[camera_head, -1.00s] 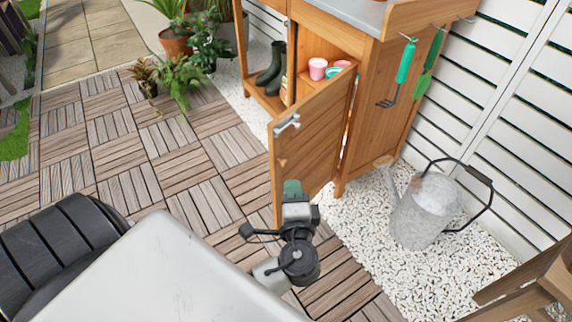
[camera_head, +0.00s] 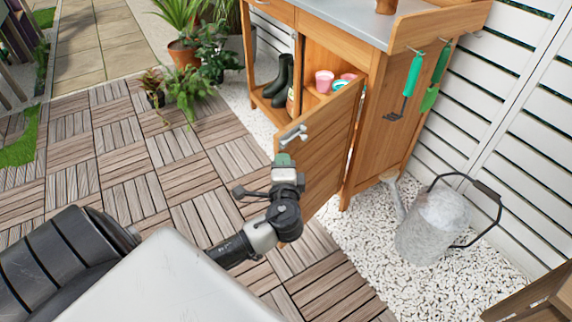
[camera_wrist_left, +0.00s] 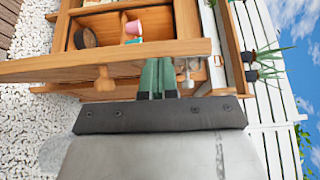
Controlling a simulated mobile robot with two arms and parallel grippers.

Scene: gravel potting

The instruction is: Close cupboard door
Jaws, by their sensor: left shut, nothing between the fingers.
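The wooden cupboard door (camera_head: 332,143) stands open, swung out toward me from the cupboard (camera_head: 391,126). A silver handle (camera_head: 291,135) is on its outer face near the top free corner. My left gripper (camera_head: 283,160), with green fingertips, is shut and empty at the door's free edge, just below the handle. In the left wrist view the green fingers (camera_wrist_left: 157,78) are together against or very near the door's edge (camera_wrist_left: 110,65); I cannot tell whether they touch. The lower part of the door is partly hidden by my arm. My right gripper is not in view.
Pink and teal pots (camera_head: 325,82) stand inside the cupboard. Black boots (camera_head: 283,80) stand on the open shelf at left. A metal watering can (camera_head: 432,222) stands on white gravel at right. Green hand tools (camera_head: 412,77) hang on the cupboard's side.

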